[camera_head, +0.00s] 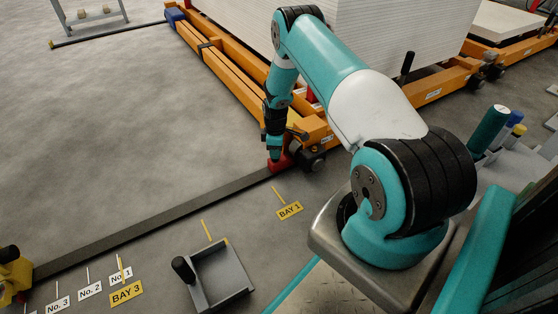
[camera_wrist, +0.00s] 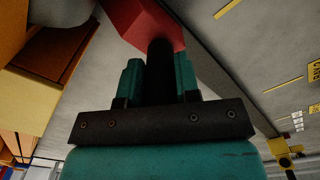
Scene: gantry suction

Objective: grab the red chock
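The red chock (camera_head: 282,162) sits on the floor by the front wheel of the orange cart, at the end of the dark floor strip. In the wrist view its red body (camera_wrist: 155,22) is at the top, with a black upright handle (camera_wrist: 160,70) running back toward my palm. My gripper (camera_head: 275,152) points down at the chock. In the wrist view its two teal fingers (camera_wrist: 160,75) stand on either side of the handle, very close to it. Whether they press on it cannot be told. The chock's underside is hidden.
The orange cart (camera_head: 232,75) with a stack of white sheets (camera_head: 400,35) stands behind. A grey open tray (camera_head: 222,275) with a black handle lies on the floor in front. A BAY 1 label (camera_head: 290,210) is nearby.

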